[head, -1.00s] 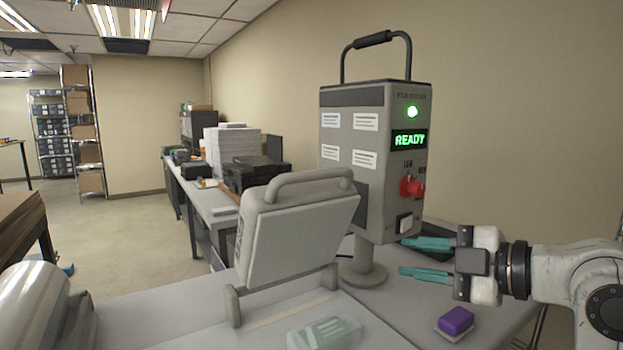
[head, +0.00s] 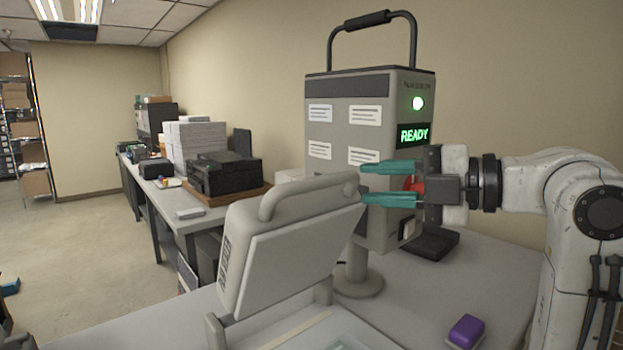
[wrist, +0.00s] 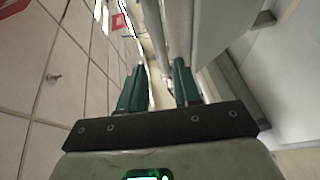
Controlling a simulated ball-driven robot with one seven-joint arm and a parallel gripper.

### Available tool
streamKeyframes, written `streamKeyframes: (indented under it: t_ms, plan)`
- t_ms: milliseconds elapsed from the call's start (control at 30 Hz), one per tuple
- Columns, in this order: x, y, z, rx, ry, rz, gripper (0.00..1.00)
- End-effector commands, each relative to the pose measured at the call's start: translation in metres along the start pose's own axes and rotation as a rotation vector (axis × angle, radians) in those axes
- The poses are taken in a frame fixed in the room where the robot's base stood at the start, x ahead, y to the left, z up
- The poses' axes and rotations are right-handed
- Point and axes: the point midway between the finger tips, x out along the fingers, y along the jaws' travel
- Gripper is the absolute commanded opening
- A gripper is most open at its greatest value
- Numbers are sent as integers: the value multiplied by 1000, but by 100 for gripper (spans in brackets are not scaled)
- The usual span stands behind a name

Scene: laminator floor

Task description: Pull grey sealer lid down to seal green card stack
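The grey sealer lid (head: 285,262) stands raised and tilted back on its base. Its handle (head: 308,193) runs along the top edge. My gripper (head: 364,184) is at the right end of this handle, its two teal fingers apart, one higher and one lower. The handle's end appears level with the gap; I cannot tell whether the fingers touch it. In the wrist view the fingers (wrist: 158,85) are also apart, with pale grey surfaces beyond them. The green card stack (head: 345,344) shows only as a pale green sliver at the bottom edge.
A grey control box (head: 345,95) with a lit READY display stands on a post behind the lid, close behind my gripper. A purple block (head: 467,330) lies on the table at right. A side table with a black printer (head: 225,172) stands behind left.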

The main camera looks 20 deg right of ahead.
Motion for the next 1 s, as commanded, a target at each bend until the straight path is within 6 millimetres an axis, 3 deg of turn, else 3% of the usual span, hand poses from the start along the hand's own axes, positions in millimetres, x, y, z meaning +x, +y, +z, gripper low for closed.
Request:
streamKeyframes:
  t_ms: [300, 500, 700, 1000]
  plan:
    - [57, 3, -2, 4, 5, -3, 33]
    - [85, 2, -1, 4, 2, -1, 33]
    - [96, 0, 0, 2, 1, -1, 33]
    - [97, 0, 0, 1, 0, 0, 30]
